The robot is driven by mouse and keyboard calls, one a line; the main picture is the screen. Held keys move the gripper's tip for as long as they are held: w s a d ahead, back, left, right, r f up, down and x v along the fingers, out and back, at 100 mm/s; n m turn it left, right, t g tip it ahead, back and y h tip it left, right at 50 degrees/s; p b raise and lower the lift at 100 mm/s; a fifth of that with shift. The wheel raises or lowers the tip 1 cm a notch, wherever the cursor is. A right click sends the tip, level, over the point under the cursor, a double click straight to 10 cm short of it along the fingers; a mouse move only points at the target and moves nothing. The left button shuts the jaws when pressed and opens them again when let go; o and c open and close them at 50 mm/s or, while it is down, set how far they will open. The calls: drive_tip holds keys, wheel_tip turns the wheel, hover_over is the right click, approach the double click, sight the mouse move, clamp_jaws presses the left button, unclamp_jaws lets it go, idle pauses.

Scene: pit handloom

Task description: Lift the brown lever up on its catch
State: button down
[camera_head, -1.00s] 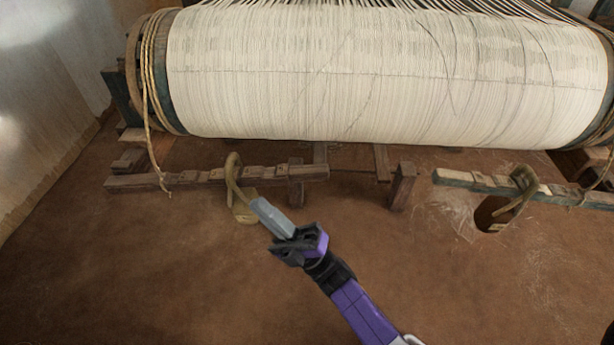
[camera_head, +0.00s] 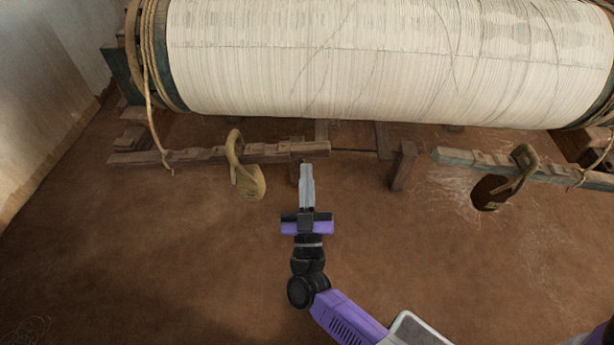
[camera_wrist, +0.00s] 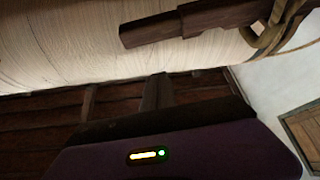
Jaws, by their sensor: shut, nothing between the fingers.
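The brown lever (camera_head: 225,154) is a notched wooden bar at left, under the front of the cloth roll, lying nearly level. A tan strap with a tan pedal (camera_head: 250,183) hangs from it. My gripper (camera_head: 307,169) is shut and empty, its grey fingers pointing up the picture, just below the lever's right end. I cannot tell whether they touch. I cannot make out the catch surely.
The cloth roll (camera_head: 370,65) spans the back. A second, teal-and-brown lever (camera_head: 460,158) with a dark pedal (camera_head: 489,192) is at right. A wooden post (camera_head: 402,166) stands between the levers. A wall (camera_head: 50,70) closes the left. The front floor is clear.

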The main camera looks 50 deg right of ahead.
sight(310, 151)
drive_tip(key=x, duration=0.7)
drive_tip(key=shift+w+d+f+b, duration=0.1)
drive_tip(key=shift+d+f+b, duration=0.15)
drive_tip(key=shift+f, duration=0.3)
drive_tip(key=shift+w+d+f+b, duration=0.15)
drive_tip(key=shift+f+b, duration=0.15)
drive_tip(key=shift+f, duration=0.25)
drive_tip(key=shift+s+d+f, duration=0.15)
drive_tip(key=shift+d+f, duration=0.1)
drive_tip(key=shift+f, duration=0.5)
drive_tip(key=shift+s+f+m+b, duration=0.1)
drive_tip(key=shift+f+m+b, duration=0.2)
drive_tip(key=shift+f+b, duration=0.5)
